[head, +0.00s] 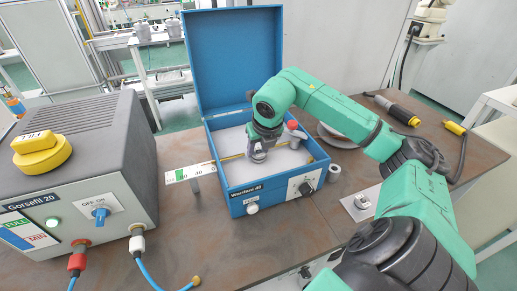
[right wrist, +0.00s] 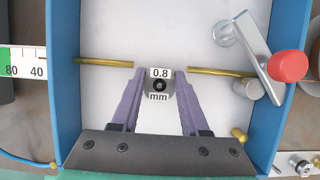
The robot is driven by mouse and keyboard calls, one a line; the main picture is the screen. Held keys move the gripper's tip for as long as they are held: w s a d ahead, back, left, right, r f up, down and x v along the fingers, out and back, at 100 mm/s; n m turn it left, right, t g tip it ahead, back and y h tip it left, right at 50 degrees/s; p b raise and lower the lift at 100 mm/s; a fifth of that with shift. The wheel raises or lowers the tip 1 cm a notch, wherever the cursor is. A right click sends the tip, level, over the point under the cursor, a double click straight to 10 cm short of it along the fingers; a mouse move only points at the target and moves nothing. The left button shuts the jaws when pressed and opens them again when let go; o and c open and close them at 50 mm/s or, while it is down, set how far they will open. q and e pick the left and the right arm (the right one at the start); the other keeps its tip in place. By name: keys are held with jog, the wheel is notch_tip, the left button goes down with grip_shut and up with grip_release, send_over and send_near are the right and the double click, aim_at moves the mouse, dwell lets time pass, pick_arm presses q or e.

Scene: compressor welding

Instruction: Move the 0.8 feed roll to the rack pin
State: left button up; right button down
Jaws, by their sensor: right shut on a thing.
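The 0.8 feed roll (right wrist: 159,97) is a small grey roll under a "0.8 mm" label. In the right wrist view it sits between the purple-grey fingers of my right gripper (right wrist: 159,84), which is shut on it. In the head view my right gripper (head: 258,156) reaches down into the open blue feeder box (head: 235,203) and hides the roll. I cannot tell whether the roll is still on its seat. A small metal plate with a fitting (head: 362,203), possibly the rack, lies right of the box; a pin is not clear. My left gripper is not in view.
A clamp lever with a red knob (right wrist: 287,66) is close right of the roll. Brass wire guides (right wrist: 104,62) flank the roll. The box's raised lid (head: 232,62) stands behind. The grey welding unit (head: 90,165) is at left, and a loose grey ring (head: 335,172) is right.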

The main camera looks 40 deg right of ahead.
aim_at(259, 150)
jog(key=shift+r+p, duration=2.35)
jog(key=shift+r, duration=0.65)
jog(key=shift+f, duration=0.1)
jog(key=c, duration=1.2)
grip_release()
grip_shut()
